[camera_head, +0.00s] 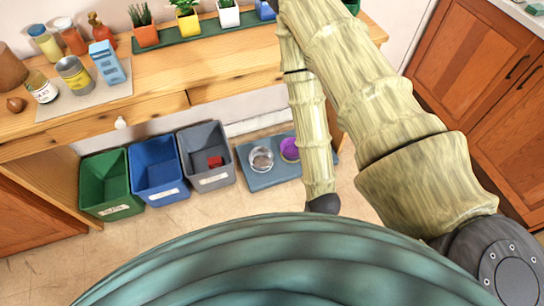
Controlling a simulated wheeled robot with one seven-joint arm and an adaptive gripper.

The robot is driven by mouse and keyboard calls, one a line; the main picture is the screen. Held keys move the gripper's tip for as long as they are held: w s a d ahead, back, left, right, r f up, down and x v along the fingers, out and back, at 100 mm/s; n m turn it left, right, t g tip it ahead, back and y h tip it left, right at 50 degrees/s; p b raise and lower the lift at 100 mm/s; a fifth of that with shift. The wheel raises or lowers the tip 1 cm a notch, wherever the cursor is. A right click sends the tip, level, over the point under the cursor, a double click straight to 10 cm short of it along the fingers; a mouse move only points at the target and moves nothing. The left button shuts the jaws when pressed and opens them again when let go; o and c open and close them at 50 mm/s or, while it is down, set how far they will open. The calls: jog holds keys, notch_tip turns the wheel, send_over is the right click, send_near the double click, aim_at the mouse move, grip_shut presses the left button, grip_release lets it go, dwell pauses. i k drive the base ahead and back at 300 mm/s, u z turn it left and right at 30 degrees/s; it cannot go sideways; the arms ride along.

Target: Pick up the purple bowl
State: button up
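The purple bowl (290,149) sits on a blue-grey mat (262,179) on the floor, below the wooden bench. Its right side is partly hidden behind my arm. A clear or silvery bowl (261,159) stands to its left on the same mat. My arm crosses the view and comes down just right of the purple bowl. A dark joint shows at the arm's lower end, by the edge of my body. My gripper's fingers cannot be seen.
Green (106,184), blue (157,170) and grey (206,157) bins stand left of the mat; the grey one holds something red. The bench (180,75) overhangs behind them, with plants, cans and bottles on top. Wooden cabinets (470,70) are at right. Floor in front of the bins is clear.

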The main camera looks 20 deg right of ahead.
aim_at(288, 148)
jog(key=k, duration=1.3)
jog(key=z, duration=0.65)
jog(key=i, duration=1.8)
jog(key=u, duration=0.6)
